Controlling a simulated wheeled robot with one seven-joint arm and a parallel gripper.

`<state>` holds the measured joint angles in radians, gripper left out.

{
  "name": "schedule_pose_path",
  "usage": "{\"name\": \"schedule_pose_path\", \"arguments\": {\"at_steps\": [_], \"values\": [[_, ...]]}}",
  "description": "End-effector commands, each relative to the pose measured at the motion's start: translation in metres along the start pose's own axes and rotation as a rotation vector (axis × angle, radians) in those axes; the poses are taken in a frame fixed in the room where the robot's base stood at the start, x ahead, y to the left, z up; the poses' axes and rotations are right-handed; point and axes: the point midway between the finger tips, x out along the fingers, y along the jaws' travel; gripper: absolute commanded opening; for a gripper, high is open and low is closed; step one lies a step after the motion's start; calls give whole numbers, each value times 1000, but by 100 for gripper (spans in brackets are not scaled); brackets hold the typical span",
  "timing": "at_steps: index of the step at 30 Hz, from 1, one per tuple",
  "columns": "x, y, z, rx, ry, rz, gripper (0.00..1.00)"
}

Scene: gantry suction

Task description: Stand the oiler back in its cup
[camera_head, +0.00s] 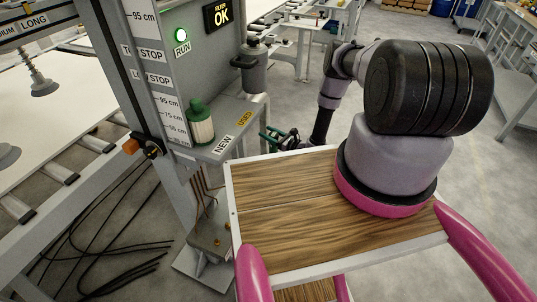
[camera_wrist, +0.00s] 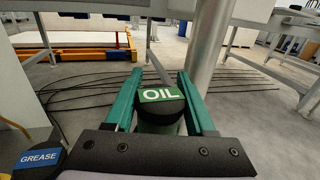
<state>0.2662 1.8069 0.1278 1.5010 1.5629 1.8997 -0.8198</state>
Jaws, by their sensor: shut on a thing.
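The oiler (camera_wrist: 161,100) has a round dark top with a green OIL label and a green body below, in the middle of the wrist view. My gripper (camera_wrist: 160,80) has a green finger on each side of it and is shut on it. In the head view my gripper (camera_head: 278,137) is low, just right of the grey machine's shelf and beyond my wooden deck. The oiler cannot be made out clearly there. Its cup cannot be made out in either view, and the oiler's lower end is hidden.
A dark-topped container labelled GREASE (camera_wrist: 38,160) is at the lower left of the wrist view. The grey shelf (camera_head: 222,128), marked NEW and USED, carries a green-capped cylinder (camera_head: 201,122). A grey canister (camera_head: 252,68) is mounted behind it. Cables (camera_head: 105,235) lie on the floor.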

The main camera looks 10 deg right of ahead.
Motion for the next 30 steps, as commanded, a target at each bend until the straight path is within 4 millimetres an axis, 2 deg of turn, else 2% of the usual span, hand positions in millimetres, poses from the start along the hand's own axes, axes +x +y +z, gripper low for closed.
{"name": "schedule_pose_path", "arguments": {"at_steps": [1,15,27,28,30], "values": [[0,1,-9,0,-1,1,0],[1,0,-63,-1,-2,-2,0],[1,-1,-67,-1,-3,-3,0],[1,-1,-67,0,-2,-3,63],[1,-1,-67,0,-2,-2,85]]}}
